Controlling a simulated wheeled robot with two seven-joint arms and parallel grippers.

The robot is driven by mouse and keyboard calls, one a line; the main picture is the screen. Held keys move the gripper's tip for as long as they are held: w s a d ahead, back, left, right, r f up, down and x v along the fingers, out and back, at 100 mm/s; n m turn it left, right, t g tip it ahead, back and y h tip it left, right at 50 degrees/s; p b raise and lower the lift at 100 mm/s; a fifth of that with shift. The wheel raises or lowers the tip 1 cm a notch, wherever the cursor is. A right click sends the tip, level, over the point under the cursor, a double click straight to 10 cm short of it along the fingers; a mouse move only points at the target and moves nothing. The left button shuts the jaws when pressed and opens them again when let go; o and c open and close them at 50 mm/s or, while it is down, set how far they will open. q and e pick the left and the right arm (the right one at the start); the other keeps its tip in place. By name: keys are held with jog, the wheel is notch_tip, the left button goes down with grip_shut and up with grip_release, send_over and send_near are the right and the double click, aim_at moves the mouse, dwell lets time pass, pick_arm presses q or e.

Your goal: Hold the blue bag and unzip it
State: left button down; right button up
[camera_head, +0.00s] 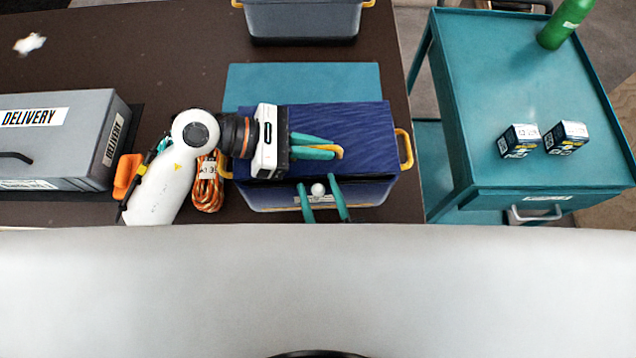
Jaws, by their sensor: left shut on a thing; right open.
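The blue bag (350,122) sits on the dark table, on a teal mat, with a yellow handle (405,148) at its right end. My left gripper (336,152) lies over the bag's top and is shut on a small yellow tab or loop there. My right gripper (322,187) comes up from below at the bag's front side. Its two teal fingers are open and spread. A small white ball (318,190), possibly the zip pull, is between them; I cannot tell whether they touch it. The zip line itself is not clear.
An orange rope coil (208,184) lies left of the bag under my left arm. A grey delivery case (62,140) is at the left and a grey bin (303,20) at the back. A teal cart (530,90) with two small boxes and a green bottle (566,24) stands at the right.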

aim_at(375, 187)
jog(key=shift+w+a+r, duration=0.15)
jog(key=shift+w+r, duration=0.1)
jog(key=shift+w, duration=0.3)
grip_shut()
jog(key=d, duration=0.9)
jog(key=shift+w+d+f, duration=0.1)
jog(key=shift+w+d, duration=0.1)
jog(key=shift+d, duration=0.1)
grip_release()
